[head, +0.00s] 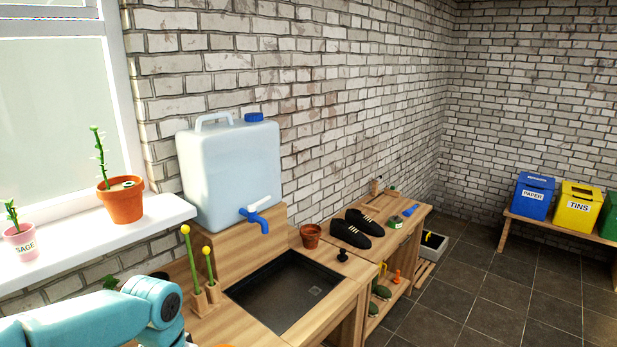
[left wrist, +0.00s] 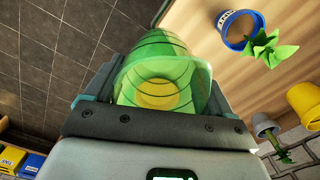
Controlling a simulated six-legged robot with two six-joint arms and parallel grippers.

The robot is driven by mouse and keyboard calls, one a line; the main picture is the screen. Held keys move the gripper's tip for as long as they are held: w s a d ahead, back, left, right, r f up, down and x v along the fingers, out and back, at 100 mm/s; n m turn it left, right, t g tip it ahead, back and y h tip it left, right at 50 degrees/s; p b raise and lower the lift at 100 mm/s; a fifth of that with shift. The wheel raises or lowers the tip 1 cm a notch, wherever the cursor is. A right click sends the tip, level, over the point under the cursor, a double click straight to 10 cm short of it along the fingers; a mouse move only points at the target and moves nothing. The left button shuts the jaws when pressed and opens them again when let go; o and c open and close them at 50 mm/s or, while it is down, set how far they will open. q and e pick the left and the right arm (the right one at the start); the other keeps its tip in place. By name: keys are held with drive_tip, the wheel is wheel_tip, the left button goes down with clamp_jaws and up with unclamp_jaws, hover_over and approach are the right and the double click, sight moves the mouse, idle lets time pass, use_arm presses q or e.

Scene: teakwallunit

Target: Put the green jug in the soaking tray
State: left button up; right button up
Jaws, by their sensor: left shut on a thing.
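The green jug (left wrist: 165,55) fills the middle of the left wrist view. It is translucent green with dark rings, and a yellow round patch shows in it. My left gripper (left wrist: 160,88) is shut on it, with a jaw at each side. In the head view only my teal left arm shows at the lower left; the gripper and jug are out of that picture. A dark sunken basin (head: 280,290) with a drain lies empty in the wooden counter. I cannot tell whether it is the soaking tray. My right gripper is in neither view.
A water container (head: 230,170) with a blue tap stands behind the basin. A terracotta pot (head: 311,236), a black knob (head: 342,255) and black shoes (head: 358,228) stand beyond. A blue pot (left wrist: 236,30) holds a plant.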

use_arm(q)
drive_tip(key=d+f+n, duration=0.3)
drive_tip(key=f, duration=0.3)
drive_tip(key=shift+s+d, duration=0.2)
drive_tip(key=shift+r, duration=0.1)
